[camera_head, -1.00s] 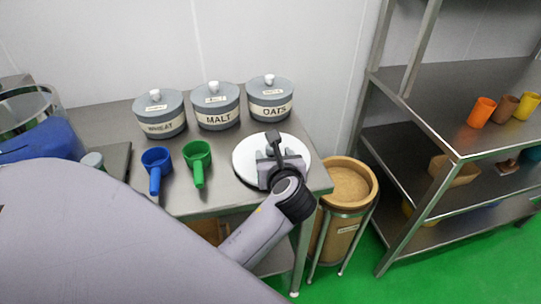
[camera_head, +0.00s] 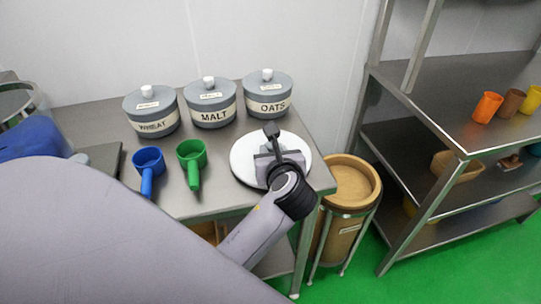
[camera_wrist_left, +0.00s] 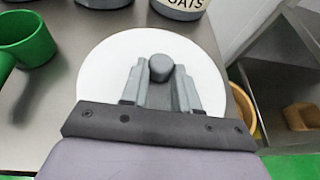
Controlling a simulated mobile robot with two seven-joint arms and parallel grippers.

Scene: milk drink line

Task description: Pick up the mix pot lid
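The mix pot lid appears to be the round white disc (camera_head: 240,163) at the right end of the steel table; it also shows in the left wrist view (camera_wrist_left: 103,65). My left gripper (camera_head: 268,158) is over the disc and hides part of it. In the left wrist view, its two grey fingers (camera_wrist_left: 160,88) stand on either side of a dark rounded knob (camera_wrist_left: 160,68) near the disc's middle. I cannot tell whether they press on the knob. The disc lies flat at table height. My right gripper is out of view.
Grey jars marked WHEAT (camera_head: 152,112), MALT (camera_head: 210,104) and OATS (camera_head: 267,95) stand behind. A blue scoop (camera_head: 148,162) and a green scoop (camera_head: 192,155) lie left of the disc. A tan bin (camera_head: 352,182) and a steel shelf (camera_head: 420,85) stand to the right.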

